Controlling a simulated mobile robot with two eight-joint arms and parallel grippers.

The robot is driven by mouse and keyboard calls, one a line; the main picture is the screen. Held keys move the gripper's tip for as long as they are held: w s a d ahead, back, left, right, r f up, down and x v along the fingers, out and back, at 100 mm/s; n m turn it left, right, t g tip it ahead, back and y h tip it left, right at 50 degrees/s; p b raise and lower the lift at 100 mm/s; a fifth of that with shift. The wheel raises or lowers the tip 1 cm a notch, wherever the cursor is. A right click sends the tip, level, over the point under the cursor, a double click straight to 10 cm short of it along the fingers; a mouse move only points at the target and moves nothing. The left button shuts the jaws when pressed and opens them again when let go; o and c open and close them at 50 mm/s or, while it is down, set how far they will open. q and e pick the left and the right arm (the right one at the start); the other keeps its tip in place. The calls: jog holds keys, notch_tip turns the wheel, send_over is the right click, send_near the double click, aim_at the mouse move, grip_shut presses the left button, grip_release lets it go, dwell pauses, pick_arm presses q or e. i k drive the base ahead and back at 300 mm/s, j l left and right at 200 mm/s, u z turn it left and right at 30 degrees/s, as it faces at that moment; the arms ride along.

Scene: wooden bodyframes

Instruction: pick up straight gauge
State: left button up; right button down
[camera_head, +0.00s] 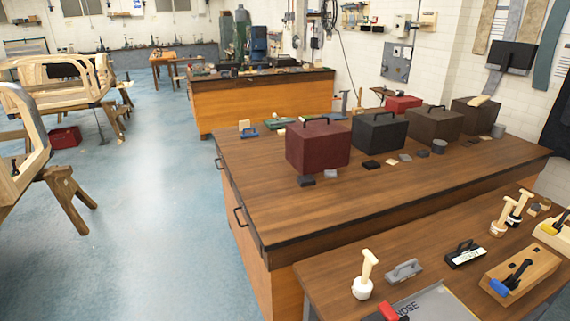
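Neither of my grippers shows in the head view. I cannot tell for certain which object is the straight gauge. A grey flat panel with dark lettering (440,304) lies at the front edge, partly cut off by the frame.
A white pot with a wooden handle (363,277) stands left of the grey block. A wooden plane-like block (521,273) lies at right. Behind is a larger bench (290,215) with a dark red case (317,147) and several dark cases.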

aim_at(471, 252)
jog(key=z, duration=1.45)
